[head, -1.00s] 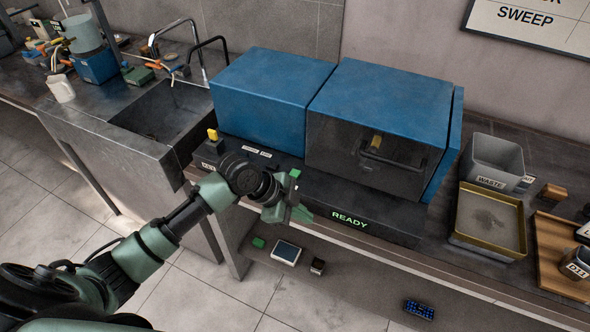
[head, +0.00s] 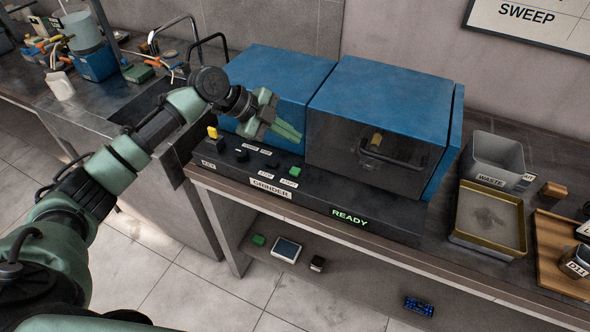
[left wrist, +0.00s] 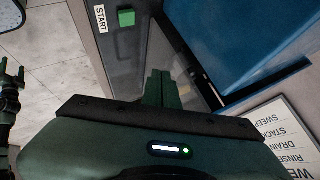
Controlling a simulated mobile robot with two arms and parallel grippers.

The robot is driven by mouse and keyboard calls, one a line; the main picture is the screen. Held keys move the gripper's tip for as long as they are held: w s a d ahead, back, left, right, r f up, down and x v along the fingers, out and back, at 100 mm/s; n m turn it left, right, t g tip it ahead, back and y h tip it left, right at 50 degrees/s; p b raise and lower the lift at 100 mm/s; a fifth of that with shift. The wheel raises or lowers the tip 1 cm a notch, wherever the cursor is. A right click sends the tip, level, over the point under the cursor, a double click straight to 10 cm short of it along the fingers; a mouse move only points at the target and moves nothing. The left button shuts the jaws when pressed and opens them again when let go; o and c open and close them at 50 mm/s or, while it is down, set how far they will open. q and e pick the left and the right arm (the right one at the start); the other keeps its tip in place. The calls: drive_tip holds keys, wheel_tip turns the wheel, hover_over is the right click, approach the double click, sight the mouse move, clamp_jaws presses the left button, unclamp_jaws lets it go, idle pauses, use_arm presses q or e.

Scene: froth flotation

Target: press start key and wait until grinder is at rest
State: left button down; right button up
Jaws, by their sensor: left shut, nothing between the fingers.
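The blue grinder (head: 385,95) stands on the bench, its dark see-through front closed. Its front panel carries a GRINDER label (head: 270,188), a lit green READY display (head: 349,217) and a green start key (head: 294,171). In the left wrist view the green key (left wrist: 127,18) sits beside a START label (left wrist: 101,19). My left gripper (head: 298,136) is shut and empty, in front of the blue housing, above and apart from the key. In the left wrist view its fingers (left wrist: 161,88) are together. My right gripper is not in view.
A yellow switch (head: 212,132) and dark knobs are at the panel's left end. A grey WASTE bin (head: 496,155), a gold-rimmed tray (head: 490,217) and a wooden board (head: 560,255) stand to the right. A sink lies to the left.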

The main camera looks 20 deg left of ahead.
sight(291, 171)
use_arm(q)
wheel_tip(291, 171, down, 9)
drive_tip(key=b, duration=0.6)
idle(1.9)
drive_tip(key=shift+f+b, duration=0.35)
drive_tip(key=shift+f+b, duration=0.4)
drive_tip(key=shift+f, duration=0.05)
idle(0.7)
drive_tip(key=shift+r, duration=0.1)
drive_tip(key=shift+r+p, duration=0.55)
drive_tip(key=shift+r, duration=0.25)
